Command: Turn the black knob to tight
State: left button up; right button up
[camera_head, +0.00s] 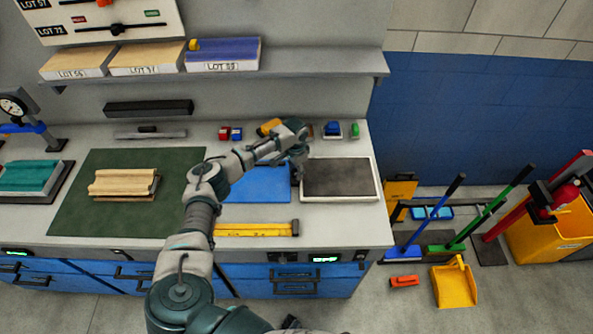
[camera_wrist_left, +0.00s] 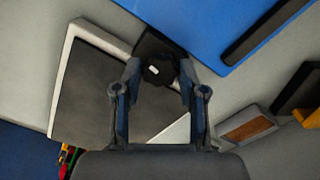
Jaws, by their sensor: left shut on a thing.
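The black knob (camera_wrist_left: 158,72) shows in the left wrist view, with a small pale mark on its top. It sits between the fingertips of my left gripper (camera_wrist_left: 157,85), which is shut on it. In the head view my left gripper (camera_head: 297,165) reaches down between the blue panel (camera_head: 262,184) and the white-rimmed dark plate (camera_head: 340,179). The knob is mostly hidden behind the gripper there. Which setting the knob points to cannot be read. My right gripper is not in view.
A yellow bar (camera_head: 255,230) lies at the bench's front edge. A green mat (camera_head: 95,215) with a wooden panel (camera_head: 122,184) is at left. Small red, blue and green items stand along the back. A shelf (camera_head: 320,64) overhangs the bench.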

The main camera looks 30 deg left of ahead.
pick_arm(q)
jog(key=shift+s+a+f, duration=0.15)
jog(key=shift+s+f, duration=0.05)
jog(key=shift+f, duration=0.15)
jog(key=shift+r, duration=0.1)
